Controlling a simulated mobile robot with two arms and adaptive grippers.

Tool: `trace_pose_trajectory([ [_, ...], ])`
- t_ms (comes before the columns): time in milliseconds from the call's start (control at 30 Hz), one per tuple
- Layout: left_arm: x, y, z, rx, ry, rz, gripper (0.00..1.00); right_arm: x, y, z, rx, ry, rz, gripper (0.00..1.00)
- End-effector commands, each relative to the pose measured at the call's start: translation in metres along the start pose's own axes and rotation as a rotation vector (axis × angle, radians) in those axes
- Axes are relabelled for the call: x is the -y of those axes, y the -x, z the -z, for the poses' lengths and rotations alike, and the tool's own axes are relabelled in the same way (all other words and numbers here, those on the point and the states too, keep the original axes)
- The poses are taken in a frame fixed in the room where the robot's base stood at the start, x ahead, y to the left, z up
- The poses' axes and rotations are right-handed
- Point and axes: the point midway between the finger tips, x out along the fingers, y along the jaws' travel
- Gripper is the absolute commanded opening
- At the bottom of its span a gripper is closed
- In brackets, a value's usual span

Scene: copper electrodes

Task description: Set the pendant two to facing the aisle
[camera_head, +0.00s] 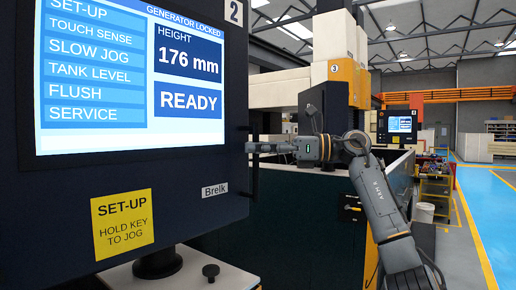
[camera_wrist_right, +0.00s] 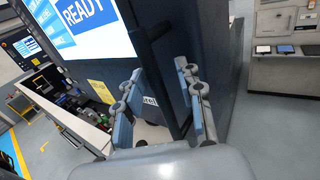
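Pendant two (camera_head: 180,190) is the large dark screen box with a "2" label, filling the left of the head view. Its bright screen reads "READY" and faces me. A dark vertical handle (camera_head: 253,170) runs along its right edge. My right gripper (camera_head: 254,147) reaches this edge from the right. In the right wrist view the handle (camera_wrist_right: 158,65) runs between the two spread fingers of my right gripper (camera_wrist_right: 162,100), with a gap visible; the pendant (camera_wrist_right: 185,30) is close behind. My left gripper is not in view.
A yellow set-up note (camera_head: 122,224) is on the pendant's lower front. A black knob (camera_head: 211,271) stands below it. A smaller screen (camera_head: 398,126) and a machine column marked 3 (camera_head: 340,85) stand behind.

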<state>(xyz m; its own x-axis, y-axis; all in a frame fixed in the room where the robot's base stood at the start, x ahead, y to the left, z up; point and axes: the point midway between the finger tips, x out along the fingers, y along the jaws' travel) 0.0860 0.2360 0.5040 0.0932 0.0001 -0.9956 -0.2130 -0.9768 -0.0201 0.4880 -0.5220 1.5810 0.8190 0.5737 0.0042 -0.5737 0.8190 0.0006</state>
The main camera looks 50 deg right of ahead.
Motion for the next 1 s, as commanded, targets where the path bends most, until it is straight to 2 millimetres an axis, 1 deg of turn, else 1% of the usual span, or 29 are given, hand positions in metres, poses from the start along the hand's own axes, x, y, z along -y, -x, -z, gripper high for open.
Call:
trace_pose_trajectory([
  [67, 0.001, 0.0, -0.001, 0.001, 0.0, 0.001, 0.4, 0.0, -0.001, 0.001, -0.001, 0.0, -0.002, 0.37],
  [167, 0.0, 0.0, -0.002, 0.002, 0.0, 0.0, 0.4, 0.0, 0.004, 0.001, -0.002, -0.001, 0.0, 0.37],
  [267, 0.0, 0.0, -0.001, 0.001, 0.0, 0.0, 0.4, 0.001, 0.016, 0.001, -0.002, -0.003, 0.003, 0.37],
  [467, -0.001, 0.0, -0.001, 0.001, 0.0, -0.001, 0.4, 0.002, 0.054, 0.002, -0.005, -0.003, 0.005, 0.37],
  [700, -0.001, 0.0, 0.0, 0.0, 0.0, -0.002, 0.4, 0.001, 0.076, 0.001, -0.005, -0.002, 0.002, 0.37],
  [1000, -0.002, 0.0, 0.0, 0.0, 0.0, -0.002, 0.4, 0.002, 0.099, 0.002, 0.001, -0.003, 0.001, 0.37],
])
